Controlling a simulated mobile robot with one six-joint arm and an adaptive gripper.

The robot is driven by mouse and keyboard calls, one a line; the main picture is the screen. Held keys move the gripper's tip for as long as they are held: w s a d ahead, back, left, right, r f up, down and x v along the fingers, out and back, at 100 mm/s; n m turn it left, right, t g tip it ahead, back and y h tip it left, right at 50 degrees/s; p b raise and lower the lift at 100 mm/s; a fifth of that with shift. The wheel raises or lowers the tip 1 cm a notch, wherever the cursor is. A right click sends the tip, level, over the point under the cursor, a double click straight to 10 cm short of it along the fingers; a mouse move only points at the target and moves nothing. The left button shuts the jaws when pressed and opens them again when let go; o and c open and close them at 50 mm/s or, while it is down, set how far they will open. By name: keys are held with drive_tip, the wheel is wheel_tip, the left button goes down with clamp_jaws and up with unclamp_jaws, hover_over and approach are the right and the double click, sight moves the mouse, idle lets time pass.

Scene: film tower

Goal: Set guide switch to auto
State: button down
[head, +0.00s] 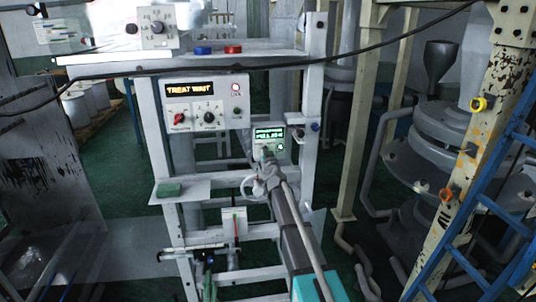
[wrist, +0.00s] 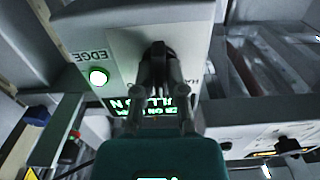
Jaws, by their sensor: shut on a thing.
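The guide control box (head: 271,139) is a small grey box on the right of the white frame, with a lit green display and a green lamp. In the wrist view its panel (wrist: 120,45) appears upside down, with the word EDGE at left and a label starting HA at right, partly hidden. A black switch knob (wrist: 157,50) stands on the panel. My gripper (wrist: 159,74) is shut on this knob, one finger on each side. In the head view my gripper (head: 266,154) is at the box front, covering the knob. The green display (wrist: 140,104) is partly covered by the fingers.
A larger box (head: 206,103) reading TREAT WAIT has two knobs and a red lamp, up left. Red (head: 233,49) and blue (head: 203,51) items sit on the top shelf. A dark cable (head: 290,65) crosses the upper frame.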

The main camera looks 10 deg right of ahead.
drive_tip(key=m, duration=0.4)
drive_tip(key=shift+w+r+m, duration=0.15)
drive_tip(key=shift+w+m, duration=0.1)
drive_tip(key=shift+m, duration=2.15)
drive_tip(key=c, duration=0.7)
unclamp_jaws()
drive_tip(key=shift+s+a, duration=0.15)
